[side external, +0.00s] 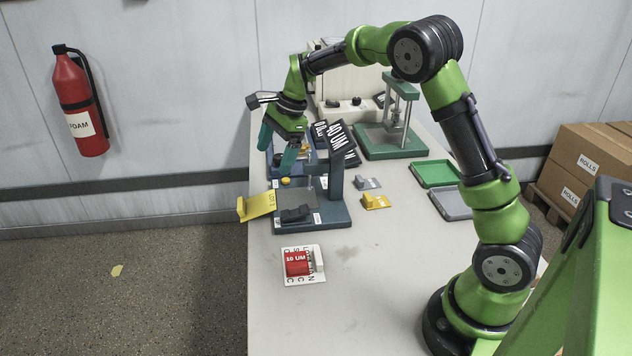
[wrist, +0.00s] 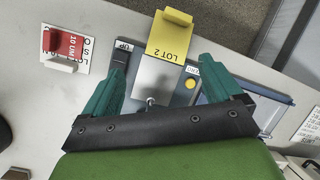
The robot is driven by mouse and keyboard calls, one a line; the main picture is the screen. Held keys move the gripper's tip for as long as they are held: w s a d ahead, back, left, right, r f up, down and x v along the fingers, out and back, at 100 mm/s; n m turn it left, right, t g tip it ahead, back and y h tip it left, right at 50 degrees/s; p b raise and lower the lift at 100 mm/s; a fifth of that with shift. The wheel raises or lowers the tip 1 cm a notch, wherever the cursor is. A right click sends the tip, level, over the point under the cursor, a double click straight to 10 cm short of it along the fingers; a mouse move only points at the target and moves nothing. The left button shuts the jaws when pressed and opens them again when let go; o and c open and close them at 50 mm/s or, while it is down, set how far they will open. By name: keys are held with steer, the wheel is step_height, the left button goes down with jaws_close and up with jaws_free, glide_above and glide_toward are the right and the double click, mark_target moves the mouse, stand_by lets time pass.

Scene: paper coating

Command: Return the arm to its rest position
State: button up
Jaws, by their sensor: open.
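My green arm reaches over the table, and my gripper (side external: 279,150) hangs above the blue press-like fixtures on the table's left side. The gripper is open, with its two teal fingers apart and nothing between them. In the wrist view the gripper (wrist: 152,90) shows the spread fingers at either side of a blue fixture. That fixture (side external: 325,215) bears a grey plate and a yellow "LOT 2" piece (side external: 257,206) that sticks out over the table's left edge. The yellow piece also shows in the wrist view (wrist: 168,38).
A white card (side external: 318,278) with a red "10 UM" block (side external: 297,263) lies in front. A green-based press (side external: 392,145) stands behind, right of dark "UM" labelled blocks (side external: 340,140). Green (side external: 436,173) and grey (side external: 452,204) trays lie at right.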

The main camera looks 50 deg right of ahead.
steer(key=s+a+r+n+t, duration=0.1)
steer(key=s+a+r+n, duration=0.2)
steer(key=s, duration=0.6)
steer(key=s+a+r+n+t, duration=0.2)
steer(key=s+a+r+n, duration=0.1)
steer(key=s+n, duration=0.5)
steer(key=s+a+r+n+t, duration=0.1)
steer(key=s+a+r+n, duration=0.2)
steer(key=s+n, duration=0.3)
steer(key=s, duration=0.4)
steer(key=shift+a+h, duration=0.2)
steer(key=shift+h, duration=0.1)
steer(key=shift+o, duration=0.2)
steer(key=shift+s+f, duration=0.1)
steer(key=shift+f, duration=0.05)
